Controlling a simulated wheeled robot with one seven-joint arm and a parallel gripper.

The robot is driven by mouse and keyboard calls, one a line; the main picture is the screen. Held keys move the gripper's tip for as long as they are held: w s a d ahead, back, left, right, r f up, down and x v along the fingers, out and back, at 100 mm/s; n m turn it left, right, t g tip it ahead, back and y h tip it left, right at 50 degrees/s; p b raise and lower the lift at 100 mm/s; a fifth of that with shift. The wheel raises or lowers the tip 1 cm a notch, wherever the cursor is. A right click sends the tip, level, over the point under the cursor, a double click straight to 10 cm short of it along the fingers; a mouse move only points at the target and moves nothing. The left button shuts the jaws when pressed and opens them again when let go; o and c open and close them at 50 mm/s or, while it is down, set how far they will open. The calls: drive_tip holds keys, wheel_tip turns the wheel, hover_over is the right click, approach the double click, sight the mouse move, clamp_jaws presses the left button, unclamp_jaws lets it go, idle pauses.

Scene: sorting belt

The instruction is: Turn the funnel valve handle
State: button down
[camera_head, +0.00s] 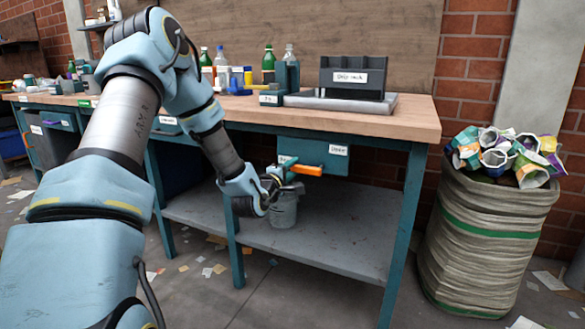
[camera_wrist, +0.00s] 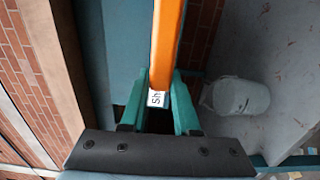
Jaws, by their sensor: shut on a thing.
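The orange valve handle (camera_head: 308,170) sticks out to the right along the front of a teal box (camera_head: 315,160) under the workbench's top. A label reading "Open" (camera_head: 338,150) is at the box's right. In the wrist view the handle (camera_wrist: 167,40) runs up from between my two teal fingers, beside a partly hidden label starting "Sh" (camera_wrist: 156,98). My gripper (camera_wrist: 160,84) is shut on the handle's near part. In the head view my gripper (camera_head: 283,178) covers the handle's left end. The funnel itself cannot be made out clearly.
A grey bucket (camera_head: 284,212) stands on the bench's lower shelf (camera_head: 335,253), below my gripper. A drip rack (camera_head: 353,78) and several bottles stand on the bench top (camera_head: 415,122). A full sack of crushed cans (camera_head: 480,235) stands to the right.

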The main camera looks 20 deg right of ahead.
drive_tip(key=shift+f, duration=0.15)
drive_tip(key=c, duration=0.6)
unclamp_jaws()
drive_tip(key=shift+c, duration=0.2)
drive_tip(key=v, duration=1.1)
drive_tip(key=shift+p, duration=0.45)
drive_tip(key=shift+w, duration=0.1)
